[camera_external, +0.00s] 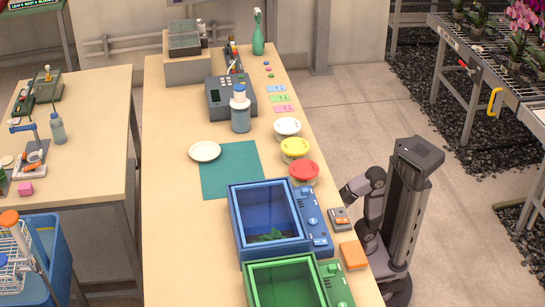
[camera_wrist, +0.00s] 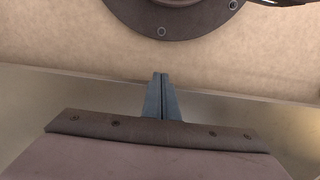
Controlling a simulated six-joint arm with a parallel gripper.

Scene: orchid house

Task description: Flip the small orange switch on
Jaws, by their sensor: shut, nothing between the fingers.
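A small grey box with an orange part on top (camera_external: 340,219) sits at the right edge of the long table, beside the blue bin; it may carry the orange switch, but its setting is too small to read. A plain orange block (camera_external: 352,255) lies just in front of it. In the wrist view my gripper (camera_wrist: 160,76) is shut and empty, its two fingers together over a tan surface. No switch shows in the wrist view. In the external view my arm stands at the table's right side, and its fingers cannot be made out.
A blue bin (camera_external: 236,222) and a green bin (camera_external: 250,288) fill the near table. Red (camera_external: 303,169), yellow (camera_external: 295,147) and white-lidded (camera_external: 287,127) tubs stand along the right edge. A teal mat (camera_external: 214,187) and white plate (camera_external: 205,151) lie left of them.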

